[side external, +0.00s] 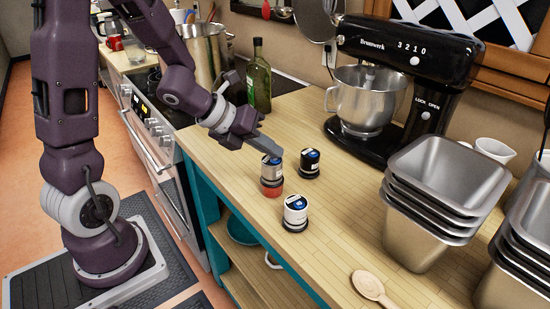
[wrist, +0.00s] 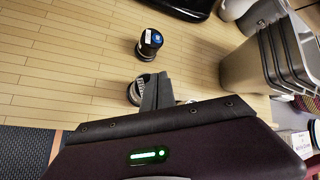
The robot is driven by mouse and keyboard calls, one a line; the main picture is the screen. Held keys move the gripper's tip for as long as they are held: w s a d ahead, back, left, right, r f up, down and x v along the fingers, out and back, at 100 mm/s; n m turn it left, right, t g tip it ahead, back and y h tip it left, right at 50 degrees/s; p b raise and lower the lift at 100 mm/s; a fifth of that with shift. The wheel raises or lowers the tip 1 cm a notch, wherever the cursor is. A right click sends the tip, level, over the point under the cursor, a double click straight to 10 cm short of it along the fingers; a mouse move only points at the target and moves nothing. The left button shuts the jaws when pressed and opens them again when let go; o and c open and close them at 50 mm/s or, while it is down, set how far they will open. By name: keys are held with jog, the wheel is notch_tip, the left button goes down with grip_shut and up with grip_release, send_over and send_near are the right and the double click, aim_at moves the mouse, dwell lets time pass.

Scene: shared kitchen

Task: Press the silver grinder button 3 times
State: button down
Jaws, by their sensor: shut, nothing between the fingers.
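Three small grinders stand upright on the wooden counter. One has a grey, silver-looking body with a blue label and a red-orange base (side external: 271,183). A black one (side external: 309,163) stands to its right, and a pale white-silver one (side external: 295,213) stands nearer the counter's front edge. My gripper (side external: 273,147) is shut and empty, its fingertips just over the top of the red-based grinder. I cannot tell whether they touch it. In the wrist view, the fingers (wrist: 155,92) partly cover a grey grinder (wrist: 134,92), and the black grinder (wrist: 150,43) is in clear sight. The button is hidden.
Stacked metal pans (side external: 440,180) and a black stand mixer (side external: 400,75) with a steel bowl stand to the right and behind. A green bottle (side external: 259,75) is at the back left. A wooden spoon (side external: 372,287) lies near the front. Counter around the grinders is clear.

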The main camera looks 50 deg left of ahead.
aim_at(271, 161)
jog(key=shift+r, duration=0.8)
jog(key=shift+r, duration=0.1)
jog(key=shift+r, duration=2.9)
jog(key=shift+r, duration=0.1)
jog(key=shift+f, duration=3.15)
jog(key=shift+f, duration=0.45)
